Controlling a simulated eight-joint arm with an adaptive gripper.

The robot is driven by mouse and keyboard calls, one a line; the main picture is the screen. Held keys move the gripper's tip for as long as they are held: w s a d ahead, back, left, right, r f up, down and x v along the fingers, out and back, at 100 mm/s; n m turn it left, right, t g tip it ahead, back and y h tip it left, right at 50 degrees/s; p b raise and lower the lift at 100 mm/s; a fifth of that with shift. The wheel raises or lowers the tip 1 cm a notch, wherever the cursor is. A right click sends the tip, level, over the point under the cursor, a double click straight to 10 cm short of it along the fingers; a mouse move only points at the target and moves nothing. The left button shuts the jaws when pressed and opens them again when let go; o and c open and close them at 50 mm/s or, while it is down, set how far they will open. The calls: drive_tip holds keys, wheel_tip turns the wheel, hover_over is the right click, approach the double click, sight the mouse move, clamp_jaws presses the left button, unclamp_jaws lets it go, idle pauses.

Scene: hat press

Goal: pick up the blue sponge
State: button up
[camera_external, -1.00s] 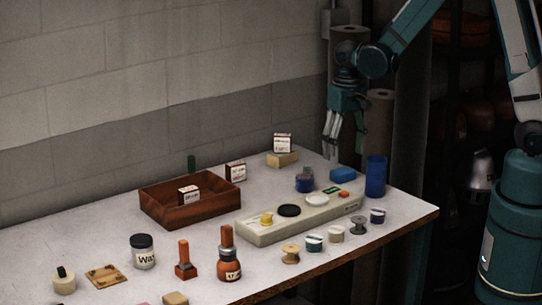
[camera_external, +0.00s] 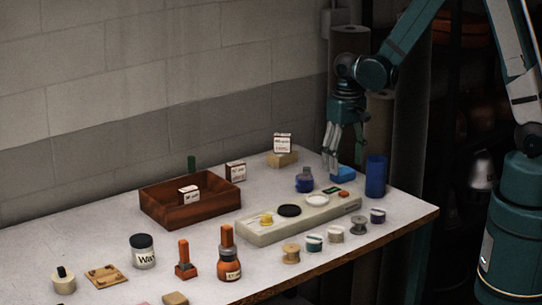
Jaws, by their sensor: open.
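The blue sponge (camera_external: 345,174) is a small bright blue block lying flat on the table near its far right edge. My gripper (camera_external: 343,162) points down from the upper right with its fingers apart. Its fingertips are low, close above or beside the sponge, and one finger covers part of the sponge's left side. I cannot tell whether a finger touches it. Nothing shows between the fingers as held.
A tall blue cup (camera_external: 375,177) stands right of the sponge, and a dark blue ink bottle (camera_external: 305,181) left of it. A pale long block (camera_external: 262,234) with round pads lies in front. Several thread spools line the front edge. A wooden tray (camera_external: 160,213) is further left.

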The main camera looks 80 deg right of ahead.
sight(344, 170)
drive_tip(key=shift+f, duration=1.7)
drive_tip(key=shift+c, duration=0.2)
drive_tip(key=c, duration=0.7)
